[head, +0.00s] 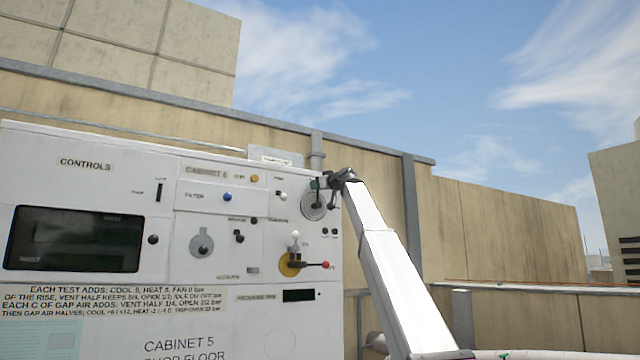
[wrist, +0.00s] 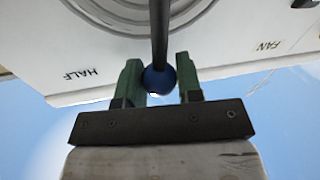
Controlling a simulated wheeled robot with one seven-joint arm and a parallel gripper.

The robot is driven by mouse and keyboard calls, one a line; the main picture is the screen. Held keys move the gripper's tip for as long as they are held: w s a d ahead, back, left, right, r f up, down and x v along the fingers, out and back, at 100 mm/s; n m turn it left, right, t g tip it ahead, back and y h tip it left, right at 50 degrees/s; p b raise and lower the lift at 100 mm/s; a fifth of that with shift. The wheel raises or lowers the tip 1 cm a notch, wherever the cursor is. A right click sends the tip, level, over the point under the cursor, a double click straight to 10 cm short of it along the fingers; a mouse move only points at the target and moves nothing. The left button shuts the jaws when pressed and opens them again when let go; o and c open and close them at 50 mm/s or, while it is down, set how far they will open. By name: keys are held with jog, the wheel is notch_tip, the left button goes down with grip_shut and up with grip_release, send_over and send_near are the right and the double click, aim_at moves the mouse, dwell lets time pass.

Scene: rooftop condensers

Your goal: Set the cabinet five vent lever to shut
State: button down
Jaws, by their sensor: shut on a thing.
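The cabinet five control panel (head: 110,215) fills the left of the head view, with "CABINET 5" printed low on it. My gripper (head: 327,182) is at its upper right, over a round grey dial (head: 312,206). In the wrist view a black lever rod (wrist: 159,28) ends in a blue ball knob (wrist: 157,81). A "HALF" label (wrist: 81,74) shows left of the lever. My gripper partly hides the lever in the head view, so its setting is unclear there.
Below the dial is a red-tipped lever on a yellow disc (head: 287,267), with a white knob (head: 295,235) above it. A grey rotary knob (head: 201,246) and a dark screen (head: 73,240) are further left. A wall stands behind; open sky is to the right.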

jog(key=shift+a+r, duration=0.1)
jog(key=shift+r, duration=0.15)
dwell(0.3)
jog(key=c, duration=0.8)
grip_release()
jog(key=shift+s, duration=0.1)
jog(key=shift+f, duration=0.1)
jog(key=v, duration=1.1)
